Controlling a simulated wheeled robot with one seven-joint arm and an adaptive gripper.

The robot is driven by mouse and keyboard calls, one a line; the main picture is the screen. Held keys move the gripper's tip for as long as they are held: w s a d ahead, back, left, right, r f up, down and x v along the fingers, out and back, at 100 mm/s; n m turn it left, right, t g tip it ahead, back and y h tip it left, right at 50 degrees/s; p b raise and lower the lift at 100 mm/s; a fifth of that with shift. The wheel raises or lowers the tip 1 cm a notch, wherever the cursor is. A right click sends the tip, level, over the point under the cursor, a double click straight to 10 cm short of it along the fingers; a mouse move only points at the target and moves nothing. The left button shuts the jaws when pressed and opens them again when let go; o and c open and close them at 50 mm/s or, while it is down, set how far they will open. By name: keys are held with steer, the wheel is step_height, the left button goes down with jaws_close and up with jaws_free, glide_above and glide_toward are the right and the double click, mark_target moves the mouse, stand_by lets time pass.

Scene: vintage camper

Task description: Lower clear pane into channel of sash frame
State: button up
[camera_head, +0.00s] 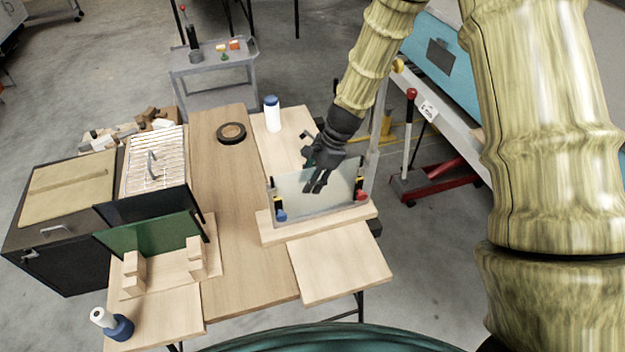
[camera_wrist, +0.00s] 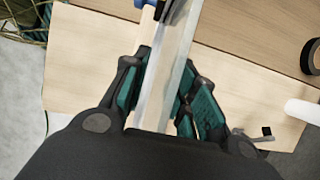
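The clear pane (camera_head: 338,181) stands upright on its long edge near the right side of the bench. Its lower edge is at the pale sash frame (camera_head: 322,218), which lies on a wooden board. I cannot tell how deep the pane sits in the channel. My gripper (camera_head: 315,182) reaches down over the pane's middle. In the wrist view its dark green fingers (camera_wrist: 168,85) lie on either side of the pale, see-through strip of the pane (camera_wrist: 168,75). The fingers are close to its faces, but I cannot tell whether they press on it.
Posts with blue (camera_head: 281,216) and red (camera_head: 361,195) ends flank the pane. A green panel (camera_head: 150,236) stands in wooden holders at left. A white bottle (camera_head: 272,115) and a black tape roll (camera_head: 231,133) stand behind. The middle of the bench (camera_head: 236,230) is clear.

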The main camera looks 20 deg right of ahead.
steer(key=shift+v, duration=3.8)
steer(key=shift+r, duration=0.1)
